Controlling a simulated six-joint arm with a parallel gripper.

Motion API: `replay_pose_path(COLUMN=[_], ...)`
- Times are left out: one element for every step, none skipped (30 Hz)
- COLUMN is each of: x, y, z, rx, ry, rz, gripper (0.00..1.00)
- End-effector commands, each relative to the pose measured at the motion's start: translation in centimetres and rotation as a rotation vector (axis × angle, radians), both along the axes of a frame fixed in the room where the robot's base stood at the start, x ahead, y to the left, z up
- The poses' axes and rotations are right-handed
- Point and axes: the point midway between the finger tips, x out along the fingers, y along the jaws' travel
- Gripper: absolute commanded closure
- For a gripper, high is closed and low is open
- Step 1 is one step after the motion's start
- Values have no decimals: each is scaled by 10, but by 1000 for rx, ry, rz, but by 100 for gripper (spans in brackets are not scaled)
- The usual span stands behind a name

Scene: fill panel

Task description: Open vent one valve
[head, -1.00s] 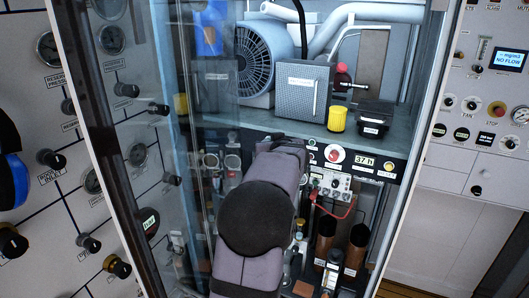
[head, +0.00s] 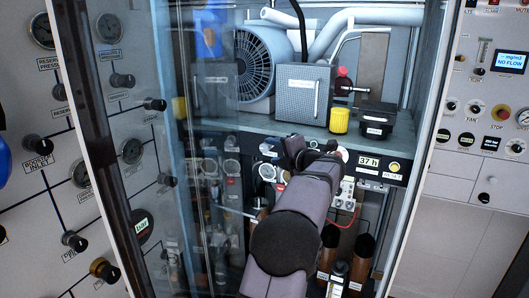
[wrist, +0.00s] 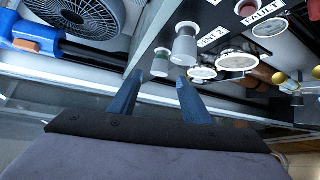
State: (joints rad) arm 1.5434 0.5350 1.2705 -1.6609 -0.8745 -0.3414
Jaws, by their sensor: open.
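In the wrist view two small grey-white valve knobs stick out from the dark panel strip. The nearer knob (wrist: 161,62) lies just beyond and between my fingertips, with a visible gap and no clear contact. My gripper (wrist: 160,77) is open and empty. In the head view my gripper (head: 291,150) is at the panel strip below the shelf, and my arm hides part of that strip.
Round gauges (wrist: 237,60) and a "FAULT" label sit right of the knobs. A shelf above holds a fan motor (head: 262,62), a grey box (head: 303,93) and a yellow cylinder (head: 339,120). A glass door (head: 215,220) stands along the left side.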

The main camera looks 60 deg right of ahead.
Motion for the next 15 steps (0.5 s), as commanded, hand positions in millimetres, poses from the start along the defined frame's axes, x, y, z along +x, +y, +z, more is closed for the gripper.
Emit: replay_pose_path(x=[0, 0, 0, 1, 1, 3, 4, 6, 9, 11, 14, 18, 21, 24, 28], y=[0, 0, 0, 0, -1, -2, -3, -4, -6, -8, -9, -12, -15, -17, -20], z=[0, 0, 0, 0, 1, 1, 1, 1, 0, -1, -1, -2, -3, -3, -4], rx=[-6, -9, -9, -9, -9, -8, -8, -8, -6, -5, -5, -5, -3, -5, -4], ry=[4, 6, 6, 6, 6, 5, 5, 5, 4, 3, 3, 3, 4, 4, 4], rz=[3, 4, 5, 4, 4, 4, 4, 4, 5, 6, 6, 6, 5, 4, 5], gripper=[56, 56, 56, 56, 56, 56, 56, 56, 56, 56, 56, 56, 56, 56, 56])
